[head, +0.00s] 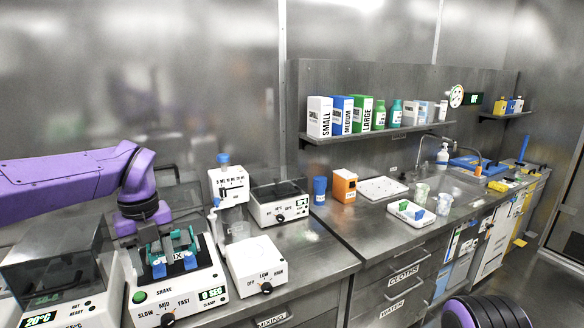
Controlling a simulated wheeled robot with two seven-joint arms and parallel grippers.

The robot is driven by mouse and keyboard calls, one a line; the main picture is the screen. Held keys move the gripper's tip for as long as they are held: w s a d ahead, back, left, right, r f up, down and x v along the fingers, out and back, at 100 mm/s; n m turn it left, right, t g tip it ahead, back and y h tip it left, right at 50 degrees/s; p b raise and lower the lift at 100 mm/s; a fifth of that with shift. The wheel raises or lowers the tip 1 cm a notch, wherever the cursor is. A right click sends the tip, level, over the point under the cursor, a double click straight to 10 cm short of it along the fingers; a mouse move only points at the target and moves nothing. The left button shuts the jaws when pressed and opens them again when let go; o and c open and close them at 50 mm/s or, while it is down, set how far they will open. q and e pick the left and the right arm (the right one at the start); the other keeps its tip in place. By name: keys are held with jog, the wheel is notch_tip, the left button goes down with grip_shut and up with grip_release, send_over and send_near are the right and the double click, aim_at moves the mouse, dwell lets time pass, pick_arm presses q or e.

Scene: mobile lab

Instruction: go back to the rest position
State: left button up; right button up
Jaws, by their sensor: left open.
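My purple left arm comes in from the left, and its left gripper (172,246) points down over the shaker (180,288) on the left bench. The gripper is open. Its fingers overlap the shaker's teal clamps in the picture, and I cannot tell whether they touch. The label on the shaker's top is partly hidden behind the fingers. The shaker has a green button, a speed knob and a lit display. A purple and black part of me shows at the bottom right edge, but my right gripper is not in view.
A dark-lidded heating device (55,270) stands left of the shaker. A white knob device (257,265), a dispenser (230,184) and another lidded device (278,202) stand to its right. A shelf (380,132) with boxes and bottles hangs above the right counter. A white tray (411,213) lies near the sink.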

pick_arm(q)
jog(key=s+a+f+m+y, duration=0.3)
jog(key=a+f+m+y, duration=0.15)
jog(key=f, duration=0.45)
jog(key=s+a+f+m+t+y, duration=0.1)
jog(key=s+a+f+m+y, duration=0.15)
jog(key=f+m, duration=0.45)
jog(key=s+a+f+m+y, duration=0.3)
jog(key=a+f+m+y, duration=0.1)
jog(key=f, duration=0.6)
jog(key=s+d+f+m+t+h, duration=0.35)
jog(key=s+f+m, duration=0.55)
jog(key=f+m, duration=0.3)
jog(key=s+d+f+m+h, duration=0.2)
jog(key=s+m, duration=0.2)
jog(key=s, duration=0.3)
jog(key=s+d+f+m+g+h, duration=0.1)
jog(key=s+d+f+m+h, duration=0.1)
jog(key=s+m, duration=0.3)
jog(key=s+d, duration=0.1)
jog(key=s, duration=0.2)
jog(key=shift+f, duration=0.3)
